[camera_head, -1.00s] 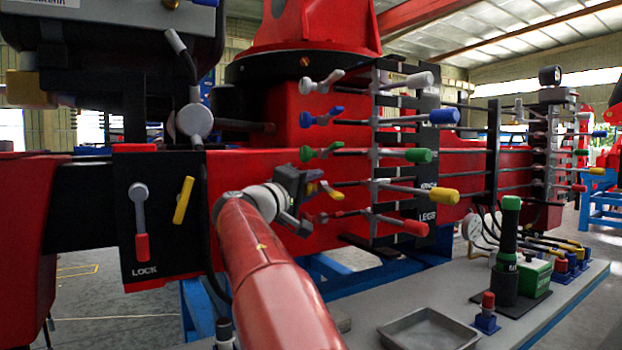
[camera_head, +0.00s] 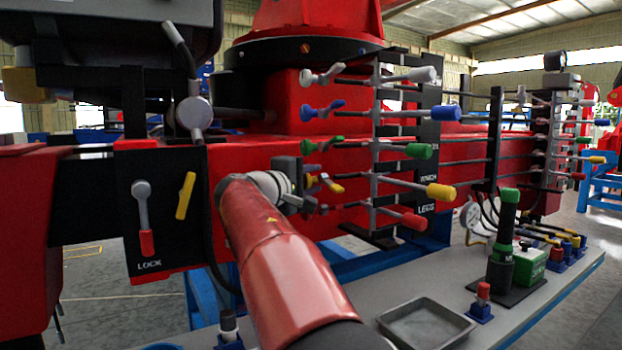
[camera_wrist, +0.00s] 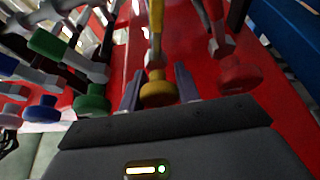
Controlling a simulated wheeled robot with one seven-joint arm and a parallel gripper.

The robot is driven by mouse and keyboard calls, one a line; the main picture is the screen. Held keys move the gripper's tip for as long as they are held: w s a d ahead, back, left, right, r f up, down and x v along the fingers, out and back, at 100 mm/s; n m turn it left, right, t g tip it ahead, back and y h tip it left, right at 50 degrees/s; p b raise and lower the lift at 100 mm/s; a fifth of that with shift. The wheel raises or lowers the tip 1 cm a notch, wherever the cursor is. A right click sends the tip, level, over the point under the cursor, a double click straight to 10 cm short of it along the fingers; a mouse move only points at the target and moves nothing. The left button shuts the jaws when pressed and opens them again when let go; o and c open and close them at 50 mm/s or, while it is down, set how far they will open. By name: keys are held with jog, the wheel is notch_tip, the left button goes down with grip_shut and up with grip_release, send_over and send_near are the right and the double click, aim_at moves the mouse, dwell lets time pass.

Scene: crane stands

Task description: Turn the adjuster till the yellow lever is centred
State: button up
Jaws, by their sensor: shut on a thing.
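The yellow lever (camera_head: 440,191) sticks out to the right from the grey upright, its knob farther right than the green and red knobs above and below. The yellow adjuster (camera_head: 333,186) is at the left end of the same row, partly hidden by my gripper (camera_head: 306,194). In the wrist view, the yellow adjuster (camera_wrist: 158,93) lies between the two fingers of my gripper (camera_wrist: 159,90), which is shut on it. The contact itself is hard to see.
Close to my gripper are the green adjuster (camera_wrist: 92,103) and the red adjuster (camera_wrist: 238,74). Green (camera_head: 419,151), blue (camera_head: 446,113) and red (camera_head: 414,221) levers share the upright. A grey bench (camera_head: 350,325) below bears a shallow tray (camera_head: 465,327) and a green-topped torch (camera_head: 503,240).

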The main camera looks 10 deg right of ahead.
jog(key=o, duration=0.9)
jog(key=shift+o, duration=0.2)
jog(key=b+v, duration=0.1)
jog(key=v, duration=0.7)
jog(key=shift+b, duration=0.4)
jog(key=shift+w, duration=0.1)
